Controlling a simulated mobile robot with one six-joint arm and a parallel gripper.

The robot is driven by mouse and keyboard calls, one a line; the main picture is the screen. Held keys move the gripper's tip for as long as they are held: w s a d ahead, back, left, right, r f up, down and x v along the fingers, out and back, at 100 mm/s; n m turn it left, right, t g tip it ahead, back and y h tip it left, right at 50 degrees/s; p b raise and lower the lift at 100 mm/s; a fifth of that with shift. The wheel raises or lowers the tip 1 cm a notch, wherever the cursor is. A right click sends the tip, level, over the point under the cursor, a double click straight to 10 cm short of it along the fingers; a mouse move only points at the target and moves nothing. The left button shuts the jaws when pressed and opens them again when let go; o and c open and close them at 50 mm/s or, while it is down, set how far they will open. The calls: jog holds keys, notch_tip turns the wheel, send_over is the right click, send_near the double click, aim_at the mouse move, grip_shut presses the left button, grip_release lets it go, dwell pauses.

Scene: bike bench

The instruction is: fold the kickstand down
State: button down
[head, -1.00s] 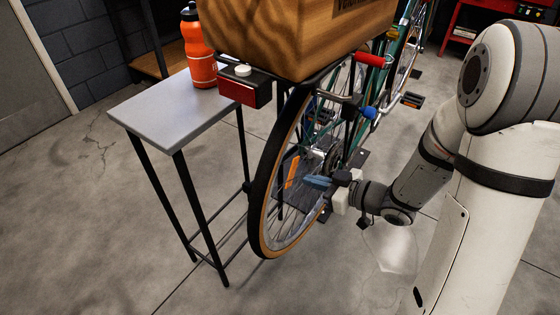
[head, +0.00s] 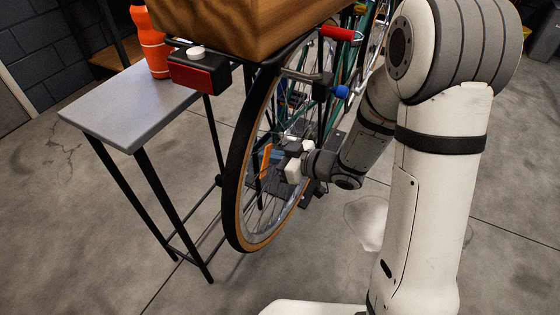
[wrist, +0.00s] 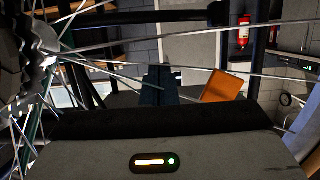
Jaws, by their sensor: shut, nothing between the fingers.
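The bicycle's rear wheel (head: 235,185) stands upright with its tyre toward me. I cannot pick out the kickstand for certain in either view; the wheel, spokes and my own wrist cover the area low by the hub. My gripper (wrist: 157,72) shows as dark blue fingers close together in the wrist view, shut with nothing between them. In the head view, my gripper is at the right side of the wheel near the hub, its fingertips mostly hidden. Spokes cross in front of the fingers in the wrist view.
An orange panel (wrist: 222,87) lies beyond the spokes, right of the fingers. A wooden crate (head: 240,30) sits over the wheel, with a red rear light (head: 193,78) below it. A grey side table (head: 130,110) with an orange bottle (head: 150,45) stands left. The floor at right is open.

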aim_at(252, 150)
jog(key=w+a+f+b, duration=0.2)
jog(key=a+f, duration=0.2)
jog(key=a, duration=0.1)
jog(key=shift+a+f+b, duration=0.2)
jog(key=shift+f+b, duration=0.1)
jog(key=shift+b, duration=0.1)
jog(key=shift+w+f, duration=0.1)
